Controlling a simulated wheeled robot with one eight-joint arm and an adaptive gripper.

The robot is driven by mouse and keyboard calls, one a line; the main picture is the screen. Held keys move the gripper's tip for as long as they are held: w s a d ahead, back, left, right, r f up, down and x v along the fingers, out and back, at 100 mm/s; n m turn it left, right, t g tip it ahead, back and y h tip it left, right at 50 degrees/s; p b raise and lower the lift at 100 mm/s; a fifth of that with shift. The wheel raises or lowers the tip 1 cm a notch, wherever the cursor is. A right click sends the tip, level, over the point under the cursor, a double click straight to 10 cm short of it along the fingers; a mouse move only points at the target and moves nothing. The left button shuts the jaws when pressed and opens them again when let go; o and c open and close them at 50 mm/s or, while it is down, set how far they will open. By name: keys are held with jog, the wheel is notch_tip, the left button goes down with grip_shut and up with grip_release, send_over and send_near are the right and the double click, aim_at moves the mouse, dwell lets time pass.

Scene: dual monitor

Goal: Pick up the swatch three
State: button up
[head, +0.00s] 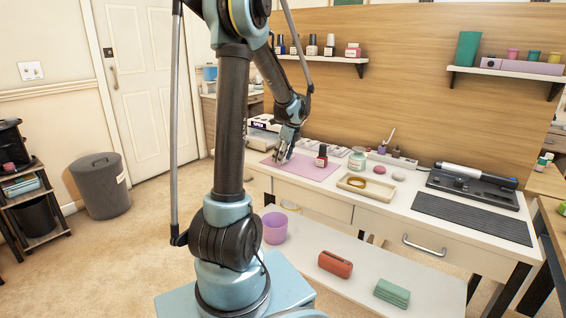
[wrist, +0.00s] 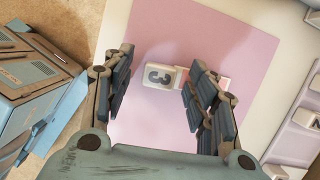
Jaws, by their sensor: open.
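Swatch three (wrist: 160,76) is a small pale block with a dark 3 on its top, lying on the pink mat (wrist: 215,40). My gripper (wrist: 162,57) is open above the mat, its fingers on either side of the swatch in the wrist view. A gap shows between the swatch and the left finger; the right finger looks close to its edge, and I cannot tell if it touches. In the head view my gripper (head: 281,156) is low over the left part of the mat (head: 312,171), and I cannot make out the swatch there.
A cream tray (head: 388,194) and a black ribbed mat (head: 470,219) lie farther right. A pale rack (wrist: 297,138) borders the mat.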

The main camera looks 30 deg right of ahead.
jog(key=c, duration=0.9)
jog(key=shift+r, duration=0.15)
